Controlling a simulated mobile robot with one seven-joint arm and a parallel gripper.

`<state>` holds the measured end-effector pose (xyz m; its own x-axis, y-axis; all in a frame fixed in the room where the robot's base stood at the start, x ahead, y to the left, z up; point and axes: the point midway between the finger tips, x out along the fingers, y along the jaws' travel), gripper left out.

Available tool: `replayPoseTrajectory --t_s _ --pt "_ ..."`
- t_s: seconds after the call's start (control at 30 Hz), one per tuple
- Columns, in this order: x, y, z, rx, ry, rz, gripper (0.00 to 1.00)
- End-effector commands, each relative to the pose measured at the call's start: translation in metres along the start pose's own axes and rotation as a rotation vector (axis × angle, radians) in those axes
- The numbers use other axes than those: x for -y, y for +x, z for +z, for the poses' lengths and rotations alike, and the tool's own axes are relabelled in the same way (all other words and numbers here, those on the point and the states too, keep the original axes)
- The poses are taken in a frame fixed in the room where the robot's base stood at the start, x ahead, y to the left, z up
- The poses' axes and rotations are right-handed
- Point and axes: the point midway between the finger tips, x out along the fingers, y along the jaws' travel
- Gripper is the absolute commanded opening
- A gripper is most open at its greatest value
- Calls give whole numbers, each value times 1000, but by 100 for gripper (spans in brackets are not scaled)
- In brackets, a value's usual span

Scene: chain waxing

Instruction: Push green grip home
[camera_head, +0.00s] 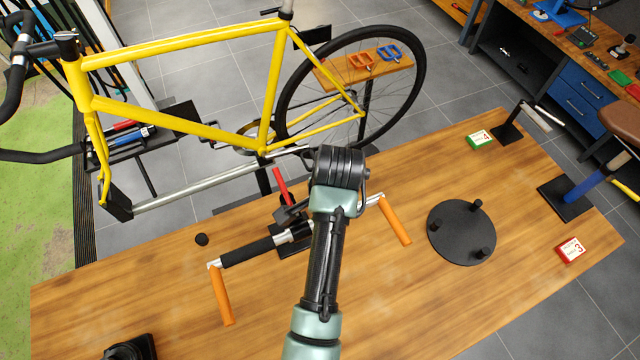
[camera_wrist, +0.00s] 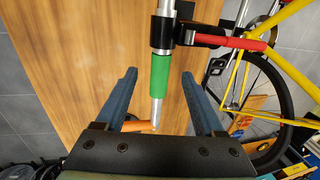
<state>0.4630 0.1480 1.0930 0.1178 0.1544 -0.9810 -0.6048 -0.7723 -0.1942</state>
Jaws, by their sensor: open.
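The green grip (camera_wrist: 160,75) is around a silver handlebar (camera_wrist: 155,107) in the wrist view. Bare metal shows at both ends of the grip. My gripper (camera_wrist: 160,78) is open, with one blue finger on each side of the bar and gaps to the grip. I cannot tell how far above the bar the fingers are. In the head view my arm hides the green grip and my fingers. The black grip (camera_head: 248,251) is on the bar's left side there.
A clamp with a red lever (camera_head: 280,181) holds the bar's middle; the lever also shows in the wrist view (camera_wrist: 242,43). Orange pieces (camera_head: 221,295) (camera_head: 395,220) stick out at the bar's ends. A black round stand (camera_head: 461,240) is to the right. A yellow bike (camera_head: 180,110) stands behind the table.

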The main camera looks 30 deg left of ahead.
Motion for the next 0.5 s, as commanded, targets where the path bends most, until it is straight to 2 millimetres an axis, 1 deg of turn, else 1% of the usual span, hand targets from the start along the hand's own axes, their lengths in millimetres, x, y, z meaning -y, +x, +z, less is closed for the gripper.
replayPoseTrajectory --t_s 0.03,0.1,0.2,0.33,0.5 --pt "-1 10 1 3 -1 5 70" --pt "0 23 1 2 -1 4 70" --pt "-1 38 1 1 -2 3 70" --pt "0 52 0 0 -2 1 70" --pt "1 60 0 -1 -2 -1 70"
